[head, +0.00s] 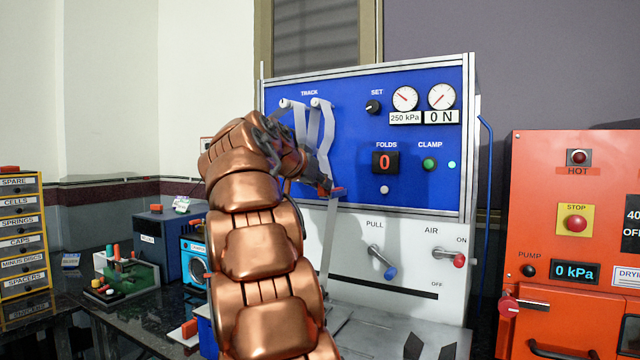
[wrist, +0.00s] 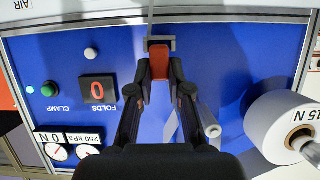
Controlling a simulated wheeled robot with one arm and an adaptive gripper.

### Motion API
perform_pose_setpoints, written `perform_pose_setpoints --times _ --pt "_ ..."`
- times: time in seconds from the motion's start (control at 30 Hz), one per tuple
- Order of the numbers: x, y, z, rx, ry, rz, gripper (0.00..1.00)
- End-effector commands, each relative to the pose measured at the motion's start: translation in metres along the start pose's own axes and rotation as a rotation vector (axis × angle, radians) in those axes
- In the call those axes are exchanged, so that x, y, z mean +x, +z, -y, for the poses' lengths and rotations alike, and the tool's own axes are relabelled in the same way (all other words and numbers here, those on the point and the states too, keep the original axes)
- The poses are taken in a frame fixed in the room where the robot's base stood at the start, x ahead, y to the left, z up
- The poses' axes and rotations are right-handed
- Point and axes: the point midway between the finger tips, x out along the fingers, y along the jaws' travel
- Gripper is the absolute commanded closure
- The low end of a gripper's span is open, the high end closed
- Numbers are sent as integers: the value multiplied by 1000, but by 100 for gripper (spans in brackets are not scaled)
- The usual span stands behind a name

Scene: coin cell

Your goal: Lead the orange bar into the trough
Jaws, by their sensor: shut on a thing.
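My gripper (head: 322,186) is in front of the blue panel and is shut on the orange bar (head: 338,191). In the wrist view the orange bar (wrist: 159,60) sits between the two fingertips (wrist: 159,84). A dark grey bracket-like piece (wrist: 159,40) lies at the far end of the bar; I cannot tell whether it touches the bar or is the trough. A pale strip (head: 328,245) hangs down below the bar in the head view. My arm hides part of the panel's left side, and I cannot make out a trough for certain.
White strip (head: 300,124) hangs from pegs under TRACK. A white roll (wrist: 280,125) stands out from the panel in the wrist view. The PULL lever (head: 382,262) and AIR lever (head: 450,256) project from the white lower panel. An orange machine (head: 565,250) stands right.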

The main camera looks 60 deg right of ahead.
Motion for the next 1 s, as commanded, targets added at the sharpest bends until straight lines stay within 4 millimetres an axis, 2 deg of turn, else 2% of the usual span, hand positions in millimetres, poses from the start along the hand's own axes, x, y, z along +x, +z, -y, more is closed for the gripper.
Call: perform_pose_setpoints --times 0.23,0.27,0.53,0.83,1.0 --pt "-1 0 1 0 -2 -1 100" --pt "-1 0 1 0 -2 -1 80" --pt "-1 0 1 0 -1 0 53" --pt "-1 0 1 0 -2 0 53" --pt "-8 0 1 -1 -2 -2 53"
